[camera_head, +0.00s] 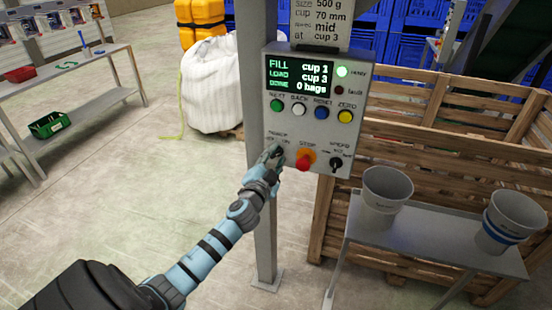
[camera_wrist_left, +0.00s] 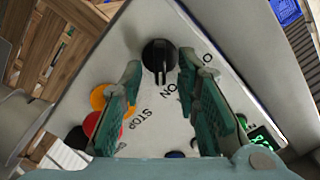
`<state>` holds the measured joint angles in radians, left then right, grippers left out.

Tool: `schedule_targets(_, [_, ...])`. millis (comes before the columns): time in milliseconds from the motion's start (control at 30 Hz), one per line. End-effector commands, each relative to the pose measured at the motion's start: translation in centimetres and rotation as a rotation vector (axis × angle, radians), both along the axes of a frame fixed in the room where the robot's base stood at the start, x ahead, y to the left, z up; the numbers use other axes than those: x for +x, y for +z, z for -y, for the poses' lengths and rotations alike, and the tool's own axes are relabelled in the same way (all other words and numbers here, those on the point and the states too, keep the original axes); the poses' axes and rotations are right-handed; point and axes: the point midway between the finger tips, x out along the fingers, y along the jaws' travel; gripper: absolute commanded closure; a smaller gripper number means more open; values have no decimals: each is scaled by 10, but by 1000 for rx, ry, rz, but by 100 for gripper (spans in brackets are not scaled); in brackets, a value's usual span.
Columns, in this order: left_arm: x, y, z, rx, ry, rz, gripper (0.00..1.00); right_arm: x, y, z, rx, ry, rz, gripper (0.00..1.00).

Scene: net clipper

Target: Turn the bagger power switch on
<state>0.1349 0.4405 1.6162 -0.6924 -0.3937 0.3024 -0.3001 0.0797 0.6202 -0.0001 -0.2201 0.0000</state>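The grey control box (camera_head: 312,115) is fixed to a post. Its power switch is a round black knob (camera_wrist_left: 160,60) with a raised ridge, seen in the left wrist view with lettering including "ON" beside it. In the head view the switch is largely hidden by my left gripper (camera_head: 272,156). In the left wrist view my left gripper (camera_wrist_left: 161,80) is open, with its two green-padded fingers on either side of the knob. I cannot tell whether they touch it. The box's display (camera_head: 301,76) is lit, showing "0 bags". My right gripper is not in view.
The red stop button (camera_head: 304,162) on its orange base sits close to the right of my left gripper. A small black selector (camera_head: 336,163) is farther right. Several coloured buttons lie above. Two grey buckets (camera_head: 385,192) (camera_head: 511,221) stand right of the post.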

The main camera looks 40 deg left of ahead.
Motion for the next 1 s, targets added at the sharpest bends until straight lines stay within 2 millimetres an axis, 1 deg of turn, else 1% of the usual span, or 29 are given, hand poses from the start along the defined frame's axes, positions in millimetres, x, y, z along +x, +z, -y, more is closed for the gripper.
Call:
schedule_targets(67, [-1,0,0,0,1,-1,71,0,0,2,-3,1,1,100])
schedule_targets(167, [-10,-2,3,0,0,-3,71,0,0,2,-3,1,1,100])
schedule_targets(267, [-30,-2,11,0,-1,-3,71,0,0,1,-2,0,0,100])
schedule_targets(400, [-68,-2,24,2,-2,-4,71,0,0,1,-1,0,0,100])
schedule_targets(500, [-91,-1,33,0,-3,-3,71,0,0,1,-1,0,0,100])
schedule_targets(600, [-106,-1,38,0,-1,-2,71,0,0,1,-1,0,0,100])
schedule_targets(700, [-112,0,40,1,-1,0,71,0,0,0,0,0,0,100])
schedule_targets(1000, [-112,0,40,0,0,0,71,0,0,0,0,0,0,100])
